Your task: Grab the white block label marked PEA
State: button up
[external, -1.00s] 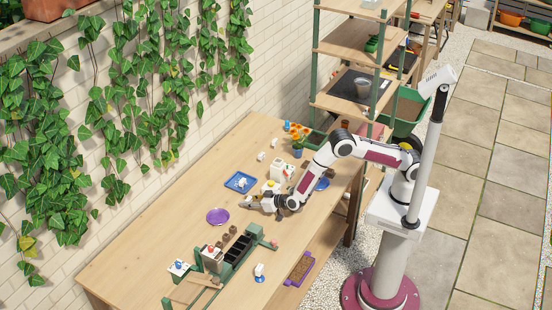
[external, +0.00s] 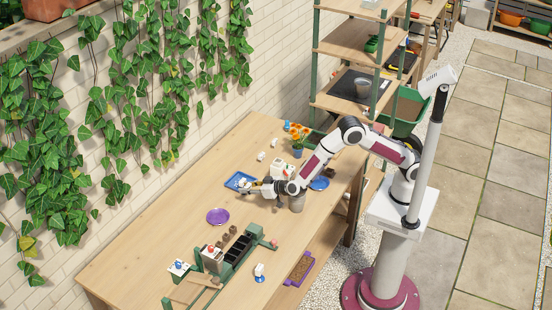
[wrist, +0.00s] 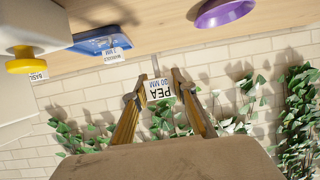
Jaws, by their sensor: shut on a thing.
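My gripper (wrist: 157,86) is shut on the white block label marked PEA (wrist: 161,93), whose text reads upside down in the wrist view. The block sits between the two tan fingertips, off the table with the brick wall behind it. In the external view my gripper (external: 252,187) is over the table beside the blue tray (external: 232,185); the held block is too small to make out there. The blue tray (wrist: 80,45) shows at the upper left of the wrist view with another white label (wrist: 112,54) at its edge.
A purple saucer (external: 218,217) lies left of my gripper. A grey pot (external: 297,203) stands under my forearm, with a white box (external: 282,170) and an orange-flowered pot (external: 298,152) behind. The dark seedling tray (external: 240,246) is at the front; bare tabletop lies left.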

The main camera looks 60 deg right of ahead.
jog(key=shift+r, duration=0.9)
jog(key=shift+f, duration=0.1)
